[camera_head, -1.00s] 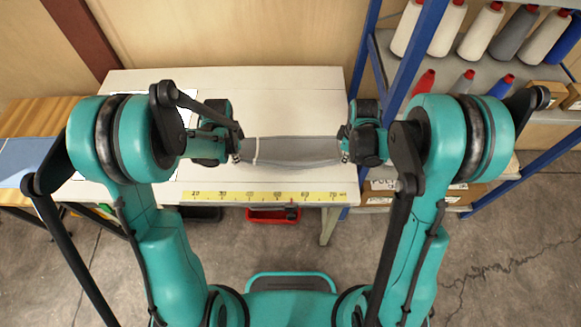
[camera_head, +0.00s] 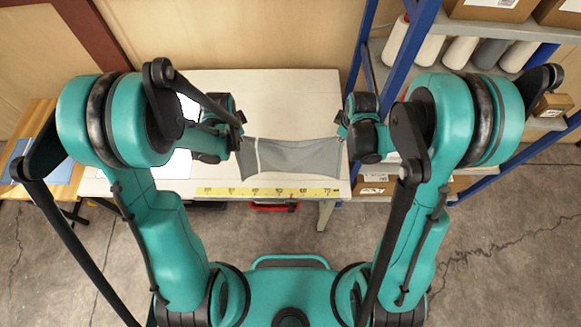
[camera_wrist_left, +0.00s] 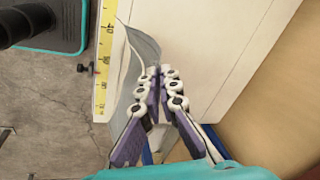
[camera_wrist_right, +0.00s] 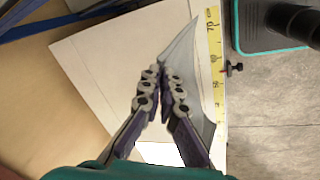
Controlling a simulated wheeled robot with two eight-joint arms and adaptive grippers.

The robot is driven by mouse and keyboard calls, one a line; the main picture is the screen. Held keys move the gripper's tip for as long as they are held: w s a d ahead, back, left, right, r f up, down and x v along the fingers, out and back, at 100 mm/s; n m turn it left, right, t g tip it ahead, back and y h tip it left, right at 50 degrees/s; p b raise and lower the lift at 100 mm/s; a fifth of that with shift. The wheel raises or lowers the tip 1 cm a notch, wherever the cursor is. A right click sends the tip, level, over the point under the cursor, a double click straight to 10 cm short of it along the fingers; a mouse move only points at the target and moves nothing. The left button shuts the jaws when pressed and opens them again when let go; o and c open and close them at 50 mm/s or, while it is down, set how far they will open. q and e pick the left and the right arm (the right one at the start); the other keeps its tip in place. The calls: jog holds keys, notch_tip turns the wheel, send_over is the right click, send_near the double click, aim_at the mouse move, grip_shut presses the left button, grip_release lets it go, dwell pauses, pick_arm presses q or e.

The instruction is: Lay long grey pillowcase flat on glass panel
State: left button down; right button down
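The long grey pillowcase (camera_head: 295,157) is stretched between my two grippers above the front of the white table, with a pale stripe near its left end. My left gripper (camera_head: 240,140) is shut on its left end; the fingertips pinch the cloth in the left wrist view (camera_wrist_left: 160,73). My right gripper (camera_head: 344,140) is shut on its right end, and the pinch shows in the right wrist view (camera_wrist_right: 162,70). The cloth sags between the grippers. A bright white panel (camera_head: 178,167) is partly hidden behind my left arm; I cannot tell whether it is the glass panel.
A yellow measuring tape (camera_head: 265,191) runs along the front edge of the white table (camera_head: 285,95). A blue-framed shelf (camera_head: 410,45) with thread cones and boxes stands at the right. A wooden bench (camera_head: 40,120) is at the left. The table behind the cloth is clear.

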pick_arm(q)
jog(key=shift+d+r+p, duration=0.1)
jog(key=shift+r+p, duration=0.95)
jog(key=shift+r, duration=0.45)
